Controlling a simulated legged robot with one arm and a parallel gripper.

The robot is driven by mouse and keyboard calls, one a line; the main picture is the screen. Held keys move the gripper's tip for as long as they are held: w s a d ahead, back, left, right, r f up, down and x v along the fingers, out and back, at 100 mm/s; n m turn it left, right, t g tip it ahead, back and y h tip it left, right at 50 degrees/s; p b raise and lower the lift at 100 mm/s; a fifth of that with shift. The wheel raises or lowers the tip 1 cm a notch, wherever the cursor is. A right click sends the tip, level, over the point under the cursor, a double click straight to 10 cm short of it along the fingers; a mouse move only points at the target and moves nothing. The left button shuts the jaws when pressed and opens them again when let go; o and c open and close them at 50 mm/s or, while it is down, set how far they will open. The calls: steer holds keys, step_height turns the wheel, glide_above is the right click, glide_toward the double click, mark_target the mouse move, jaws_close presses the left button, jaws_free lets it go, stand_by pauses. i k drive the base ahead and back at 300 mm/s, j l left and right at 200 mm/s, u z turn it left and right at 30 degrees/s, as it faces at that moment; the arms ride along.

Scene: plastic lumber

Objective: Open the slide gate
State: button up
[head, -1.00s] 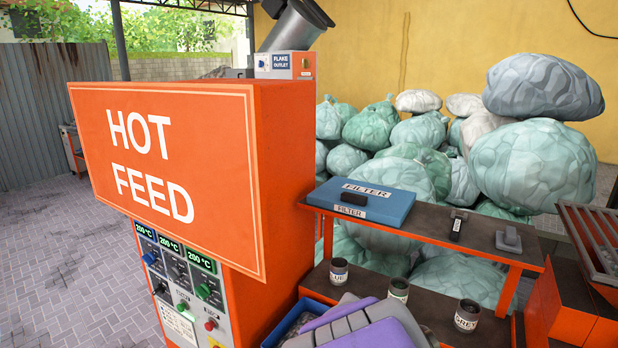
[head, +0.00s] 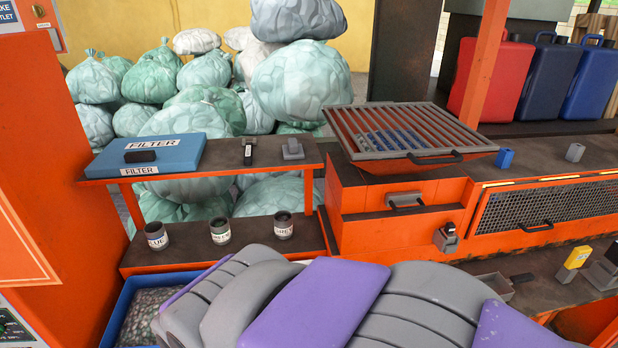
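No part in view is clearly marked as the slide gate, so I cannot tell which one it is. An orange machine stands right of centre with a barred grate (head: 400,127) on top, which has a dark front handle (head: 435,159). Below it is an orange front with a grey handle (head: 405,202). To the right is a mesh panel (head: 560,205) with a dark handle (head: 535,227), and it looks shut. My gripper is not in view; my grey and purple body fills the bottom of the picture.
A shelf on the left holds a blue filter box (head: 150,154), with three labelled cups (head: 220,231) below. Bulging bags (head: 300,80) are piled behind. Red (head: 490,80) and blue jerrycans stand at the back right.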

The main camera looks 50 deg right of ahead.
mark_target(393, 200)
steer(key=z, duration=2.4)
